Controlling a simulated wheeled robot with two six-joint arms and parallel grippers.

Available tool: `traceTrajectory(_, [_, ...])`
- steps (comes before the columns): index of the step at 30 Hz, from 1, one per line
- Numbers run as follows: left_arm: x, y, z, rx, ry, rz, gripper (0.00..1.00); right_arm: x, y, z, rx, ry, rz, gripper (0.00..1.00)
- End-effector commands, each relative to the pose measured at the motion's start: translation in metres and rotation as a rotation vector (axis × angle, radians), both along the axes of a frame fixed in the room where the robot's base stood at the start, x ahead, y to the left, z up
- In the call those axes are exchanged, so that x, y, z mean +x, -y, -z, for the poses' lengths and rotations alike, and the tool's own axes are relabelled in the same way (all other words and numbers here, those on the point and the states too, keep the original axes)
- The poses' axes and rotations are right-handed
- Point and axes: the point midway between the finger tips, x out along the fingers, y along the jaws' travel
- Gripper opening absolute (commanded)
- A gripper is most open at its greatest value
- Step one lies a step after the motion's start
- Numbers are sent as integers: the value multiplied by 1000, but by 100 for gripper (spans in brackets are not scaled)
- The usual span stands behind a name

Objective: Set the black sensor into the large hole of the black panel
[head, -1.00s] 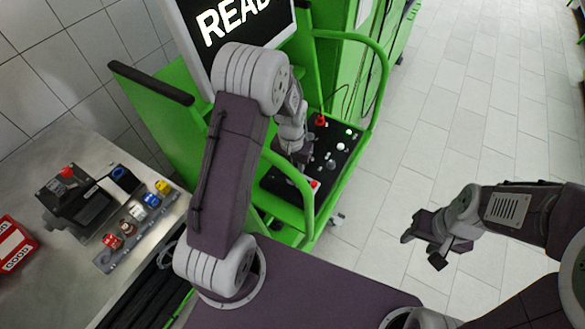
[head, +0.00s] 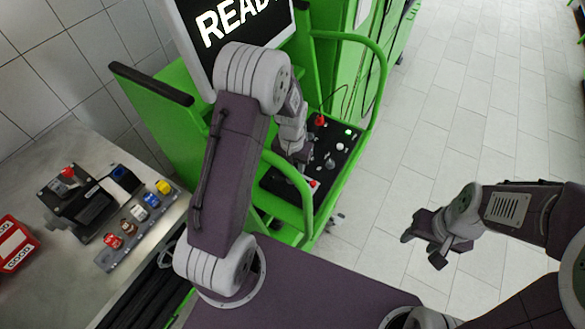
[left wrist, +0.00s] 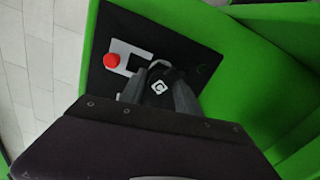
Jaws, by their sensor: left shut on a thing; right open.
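The black panel (head: 277,184) lies on the green testbench, with knobs and lights on it. My left arm reaches down over it, and the left gripper (head: 301,157) is just above it, small and partly hidden. In the left wrist view, the left gripper (left wrist: 157,92) is shut on a dark object with a white mark, which appears to be the black sensor (left wrist: 159,86). It shows against the panel (left wrist: 110,28), beside a grey plate with a red button. I cannot make out the large hole or tell whether the sensor touches the panel. My right gripper (head: 424,249) is open and empty over the floor.
A green rail (head: 380,75) curves around the panel, and a screen (head: 235,25) stands behind it. The steel table (head: 60,285) at left holds a rack of coloured parts (head: 138,228), a dark device (head: 85,205) and a red box (head: 15,243).

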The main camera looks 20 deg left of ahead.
Motion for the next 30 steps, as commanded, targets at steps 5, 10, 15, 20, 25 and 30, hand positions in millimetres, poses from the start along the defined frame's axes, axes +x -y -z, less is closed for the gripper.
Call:
traceTrajectory(5, [0,0,0,0,0,0,9,0,0,0,0,0,0,49])
traceTrajectory(10, [0,0,3,0,0,0,9,0,0,2,0,0,0,49])
traceTrajectory(15, [0,0,6,0,0,0,9,0,0,4,0,0,0,49])
traceTrajectory(20, [0,0,9,0,0,0,9,0,0,6,0,0,0,49])
traceTrajectory(25, [0,0,12,0,0,0,9,0,0,9,0,0,0,49])
traceTrajectory(30, [0,0,15,0,-1,0,9,0,0,11,0,0,0,49])
